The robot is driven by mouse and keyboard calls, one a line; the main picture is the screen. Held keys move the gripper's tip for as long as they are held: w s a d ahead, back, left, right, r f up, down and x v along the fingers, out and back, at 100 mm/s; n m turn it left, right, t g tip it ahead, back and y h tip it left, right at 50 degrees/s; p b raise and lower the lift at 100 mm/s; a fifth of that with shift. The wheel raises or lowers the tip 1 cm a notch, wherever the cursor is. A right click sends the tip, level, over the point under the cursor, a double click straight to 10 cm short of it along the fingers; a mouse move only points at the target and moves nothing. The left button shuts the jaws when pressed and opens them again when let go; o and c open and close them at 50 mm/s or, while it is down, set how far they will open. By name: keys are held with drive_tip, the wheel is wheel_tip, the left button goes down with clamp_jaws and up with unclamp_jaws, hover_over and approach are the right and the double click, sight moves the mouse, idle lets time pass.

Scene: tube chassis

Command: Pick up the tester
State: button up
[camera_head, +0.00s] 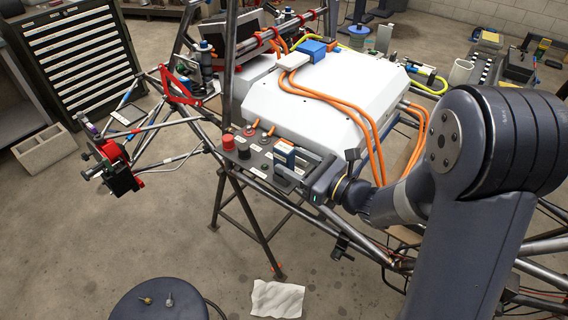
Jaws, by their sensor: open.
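My gripper (285,164) reaches in from the right, over a dark control panel (246,165) in front of the white battery case. Its jaws are open and low over the panel's right part. The fingers and gripper body hide what lies under and between them. I cannot tell for sure which thing is the tester. A small blue box (313,50) lies on the back of the white case, well away from my gripper.
The panel bears a red knob (228,141) and a black knob (244,151) left of my gripper. The white case (335,82) with orange cables (372,130) stands behind. Frame tubes surround it. A round stool (158,300) and a white cloth (277,299) are in front.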

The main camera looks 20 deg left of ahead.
sight(278, 151)
drive_tip(key=x, duration=0.2)
drive_tip(key=p+x, duration=0.1)
drive_tip(key=x, duration=0.2)
drive_tip(key=shift+r, duration=0.25)
drive_tip(key=shift+c, duration=0.2)
clamp_jaws()
drive_tip(key=shift+r, duration=0.15)
